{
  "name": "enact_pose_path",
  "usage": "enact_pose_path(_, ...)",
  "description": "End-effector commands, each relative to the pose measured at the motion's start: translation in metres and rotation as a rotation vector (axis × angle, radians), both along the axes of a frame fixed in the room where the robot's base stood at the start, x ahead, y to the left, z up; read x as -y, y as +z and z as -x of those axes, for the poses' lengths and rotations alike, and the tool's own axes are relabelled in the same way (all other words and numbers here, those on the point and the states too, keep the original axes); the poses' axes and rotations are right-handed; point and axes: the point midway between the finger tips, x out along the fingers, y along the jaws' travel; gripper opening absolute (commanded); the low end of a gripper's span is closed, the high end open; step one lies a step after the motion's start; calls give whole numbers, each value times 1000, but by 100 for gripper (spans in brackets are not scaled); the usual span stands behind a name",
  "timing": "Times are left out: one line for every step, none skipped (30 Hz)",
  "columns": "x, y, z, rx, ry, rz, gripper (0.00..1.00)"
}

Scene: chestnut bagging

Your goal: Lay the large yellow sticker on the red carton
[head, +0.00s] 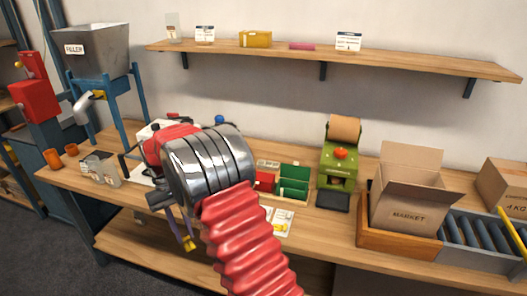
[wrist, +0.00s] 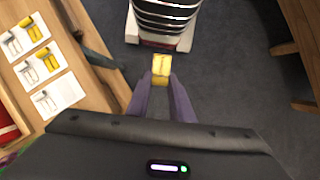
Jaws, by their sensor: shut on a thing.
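My gripper (wrist: 161,80) is shut on a small yellow sticker (wrist: 162,66), held upright between the purple fingertips over the dark floor, off the bench. In the head view my gripper (head: 188,240) hangs in front of the bench's front edge with the yellow piece at its tips. A small red box (head: 264,182), perhaps the red carton, stands on the bench beside the green boxes, partly hidden by my arm. A red surface (wrist: 7,130) also shows at the left edge of the wrist view. The sticker is apart from it.
White cards with grey and yellow pieces (wrist: 41,66) lie on the bench; the lowest card (wrist: 68,94) shows only a grey piece. Green boxes (head: 294,183), a green machine (head: 338,168) and an open cardboard box (head: 407,213) stand to the right. Open floor lies before the bench.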

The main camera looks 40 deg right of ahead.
Motion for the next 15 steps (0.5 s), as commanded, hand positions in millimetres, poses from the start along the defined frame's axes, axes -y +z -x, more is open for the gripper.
enact_pose_path(1, 0, 0, 0, -3, 0, 0)
enact_pose_path(2, 0, 0, 0, -5, 0, 0)
enact_pose_path(3, 0, 0, 0, -8, 0, 0)
enact_pose_path(4, 0, 0, 0, -10, 0, 0)
enact_pose_path(5, 0, 0, 0, -11, 0, 0)
enact_pose_path(6, 0, 0, 0, -13, 0, 0)
enact_pose_path(7, 0, 0, 0, -15, 0, 0)
enact_pose_path(7, 0, 0, 0, -16, 0, 0)
enact_pose_path(8, 0, 0, 0, -17, 0, 0)
enact_pose_path(9, 0, 0, 0, -18, 0, 0)
enact_pose_path(9, 0, 0, 0, -20, 0, 0)
enact_pose_path(10, 0, 0, 0, -21, 0, 0)
enact_pose_path(10, 0, 0, 0, -21, 0, 0)
enact_pose_path(10, 0, 0, 0, -21, 0, 0)
enact_pose_path(10, 0, 0, 0, -22, 0, 0)
